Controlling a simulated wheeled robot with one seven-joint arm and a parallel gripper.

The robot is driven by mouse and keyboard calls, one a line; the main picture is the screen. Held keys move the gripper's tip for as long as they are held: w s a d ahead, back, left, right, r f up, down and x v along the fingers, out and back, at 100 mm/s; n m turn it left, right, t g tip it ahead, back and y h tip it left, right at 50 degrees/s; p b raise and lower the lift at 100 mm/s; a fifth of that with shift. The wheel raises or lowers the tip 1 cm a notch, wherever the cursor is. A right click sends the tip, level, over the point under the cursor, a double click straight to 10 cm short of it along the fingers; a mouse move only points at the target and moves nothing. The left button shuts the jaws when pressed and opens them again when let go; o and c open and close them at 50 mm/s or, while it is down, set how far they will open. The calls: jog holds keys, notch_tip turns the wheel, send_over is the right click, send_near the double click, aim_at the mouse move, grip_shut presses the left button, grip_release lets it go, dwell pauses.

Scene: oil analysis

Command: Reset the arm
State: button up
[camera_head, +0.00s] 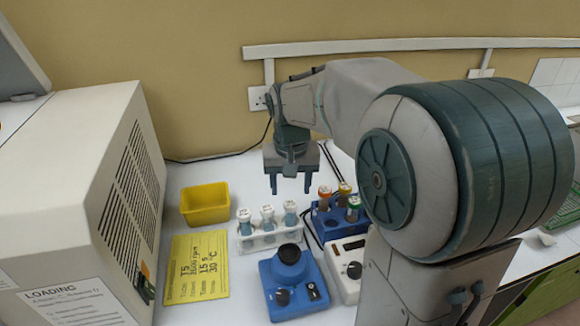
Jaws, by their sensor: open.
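My gripper (290,184) hangs in the middle of the picture, pointing down, with its two fingers apart and nothing between them. My arm reaches in from the right and bends down to it. The gripper appears above the white rack (262,243), which holds several white-capped tubes (267,217). Whether it is directly over the rack or behind it, I cannot tell. A blue rack (325,226) with orange-, yellow- and green-capped tubes stands to the right, partly beside my arm.
A yellow bin (205,204) and a yellow note (197,267) lie left of the racks. A blue mixer (292,283) and a white device with a dark knob (349,272) stand in front. A large vented machine (85,185) fills the left side. The wall is close behind.

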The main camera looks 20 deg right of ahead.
notch_tip(320, 180, up, 6)
jog(key=s+f+n, duration=0.1)
jog(key=s+f, duration=0.3)
jog(key=s, duration=0.5)
jog(key=s+f+n+t, duration=0.1)
jog(key=s+f, duration=0.3)
jog(key=s, duration=0.4)
jog(key=shift+s+f+t, duration=0.3)
jog(key=shift+s+f, duration=0.05)
jog(key=shift+s, duration=0.05)
